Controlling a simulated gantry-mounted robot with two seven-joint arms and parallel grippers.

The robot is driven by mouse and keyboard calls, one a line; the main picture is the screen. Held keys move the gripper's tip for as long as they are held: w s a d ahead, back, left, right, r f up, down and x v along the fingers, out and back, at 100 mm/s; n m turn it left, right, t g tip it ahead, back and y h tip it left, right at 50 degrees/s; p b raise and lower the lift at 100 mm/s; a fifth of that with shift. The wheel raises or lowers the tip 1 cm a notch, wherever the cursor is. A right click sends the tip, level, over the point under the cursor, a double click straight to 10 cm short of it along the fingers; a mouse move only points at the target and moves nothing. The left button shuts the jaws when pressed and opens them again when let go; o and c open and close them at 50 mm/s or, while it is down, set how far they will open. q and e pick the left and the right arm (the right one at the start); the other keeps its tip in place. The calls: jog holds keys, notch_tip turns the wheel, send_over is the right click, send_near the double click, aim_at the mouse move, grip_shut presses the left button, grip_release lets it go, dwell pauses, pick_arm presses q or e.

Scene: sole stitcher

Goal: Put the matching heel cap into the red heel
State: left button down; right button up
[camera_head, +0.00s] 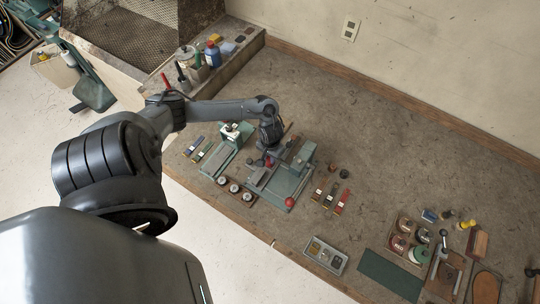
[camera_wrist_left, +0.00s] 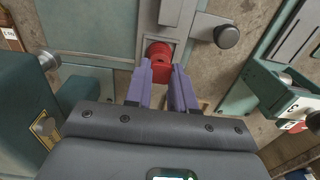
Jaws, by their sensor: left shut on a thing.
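My left gripper (camera_wrist_left: 161,68) has its two purple fingers closed on a red piece (camera_wrist_left: 159,57), whose rounded end shows between and just beyond the fingertips. Whether this is the red heel or a heel cap, I cannot tell. My right gripper is not in view.
A second green machine (camera_head: 222,155) stands close on the left. Round tins (camera_head: 234,188) lie in front. A compartment tray (camera_head: 325,255) is near the table's front edge. Small coloured tools (camera_head: 330,196) lie to the right.

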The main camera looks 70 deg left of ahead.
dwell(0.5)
pick_arm(q)
jog(key=shift+p, duration=0.55)
dwell(0.9)
jog(key=shift+f+p, duration=0.25)
jog(key=shift+p, duration=0.05)
dwell(0.5)
jog(key=shift+f+p, duration=0.25)
jog(key=shift+p, duration=0.1)
dwell(0.5)
dwell(0.3)
jog(key=c, duration=0.5)
grip_release()
jog(key=shift+c, duration=0.2)
